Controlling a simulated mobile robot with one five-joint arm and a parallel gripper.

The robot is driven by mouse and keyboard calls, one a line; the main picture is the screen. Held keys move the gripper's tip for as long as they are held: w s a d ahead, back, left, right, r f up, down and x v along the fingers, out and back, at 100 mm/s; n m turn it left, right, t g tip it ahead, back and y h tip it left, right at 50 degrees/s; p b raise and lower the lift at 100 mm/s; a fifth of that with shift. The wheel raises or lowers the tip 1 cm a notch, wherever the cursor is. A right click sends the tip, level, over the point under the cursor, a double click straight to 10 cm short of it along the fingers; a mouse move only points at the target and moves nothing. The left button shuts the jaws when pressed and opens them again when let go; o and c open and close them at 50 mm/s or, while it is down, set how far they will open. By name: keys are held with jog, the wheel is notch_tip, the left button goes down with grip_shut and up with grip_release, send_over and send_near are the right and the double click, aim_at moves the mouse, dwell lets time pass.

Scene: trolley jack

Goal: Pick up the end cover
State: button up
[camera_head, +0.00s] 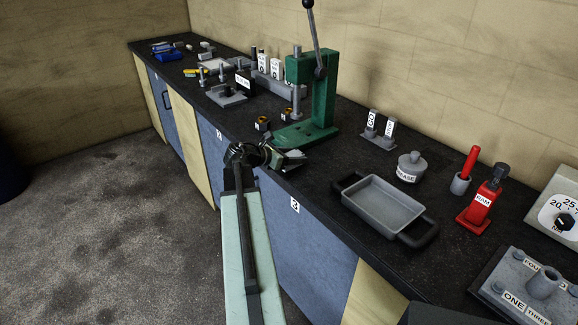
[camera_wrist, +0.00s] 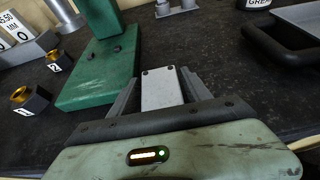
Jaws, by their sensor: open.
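My gripper (camera_wrist: 160,92) is open, low over the worktop beside the green press foot; it also shows in the head view (camera_head: 289,160). A pale grey flat plate (camera_wrist: 161,90) with small dark holes at its far end lies between the two fingers in the wrist view. It looks like the end cover, but I cannot be sure. The near end of the plate is hidden by my gripper body. I see no clear gap or contact between plate and fingers. In the head view my gripper covers most of that spot.
The green press (camera_head: 318,95) stands just behind my gripper, its foot (camera_wrist: 100,75) close to the left finger. Two numbered holders, 1 (camera_wrist: 30,99) and 2 (camera_wrist: 58,62), stand left. A grey tray (camera_head: 347,197), grease pot (camera_head: 411,164) and red ram (camera_head: 481,203) stand right.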

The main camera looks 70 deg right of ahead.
jog(key=shift+s+d+f, duration=0.3)
jog(key=shift+d+f, duration=0.05)
jog(key=shift+d, duration=0.25)
jog(key=shift+r, duration=0.1)
grip_shut()
